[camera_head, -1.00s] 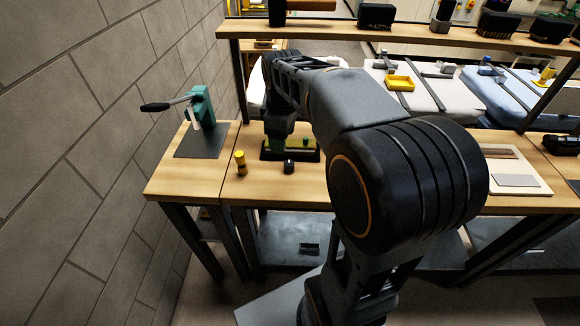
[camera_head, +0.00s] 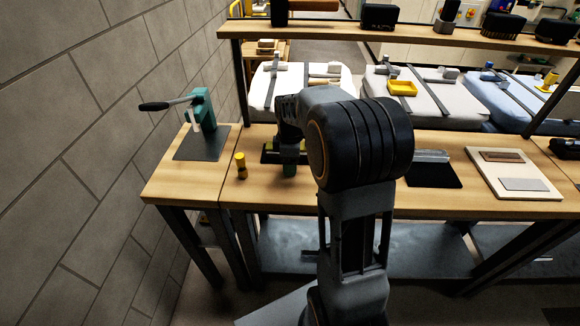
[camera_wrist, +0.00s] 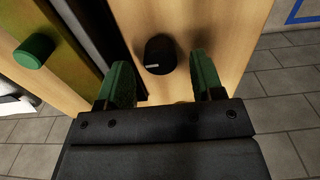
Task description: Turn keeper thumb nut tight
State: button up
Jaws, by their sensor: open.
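My gripper (camera_wrist: 160,64) is open, with its two green fingers apart, and nothing is held. A short black knob-like cylinder (camera_wrist: 160,52) stands on the wooden bench, showing between and just beyond the fingertips; I cannot tell how far below them it is. A green round knob (camera_wrist: 34,51) sits on a dark and olive fixture (camera_wrist: 62,72) at the left of the wrist view. I cannot tell which of these is the keeper thumb nut. In the head view my gripper (camera_head: 289,170) hangs over the bench, hiding the black cylinder and much of the fixture (camera_head: 268,155).
A yellow bottle-like piece (camera_head: 241,166) stands on the bench left of my gripper. A teal lever press (camera_head: 203,108) stands on a dark plate by the wall. A black mat (camera_head: 434,174) and a pale board (camera_head: 510,190) lie to the right. A shelf (camera_head: 400,38) runs above.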

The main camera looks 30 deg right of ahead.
jog(key=shift+f, duration=0.95)
jog(key=shift+c, duration=0.2)
jog(key=shift+r, duration=0.1)
jog(key=c, duration=0.9)
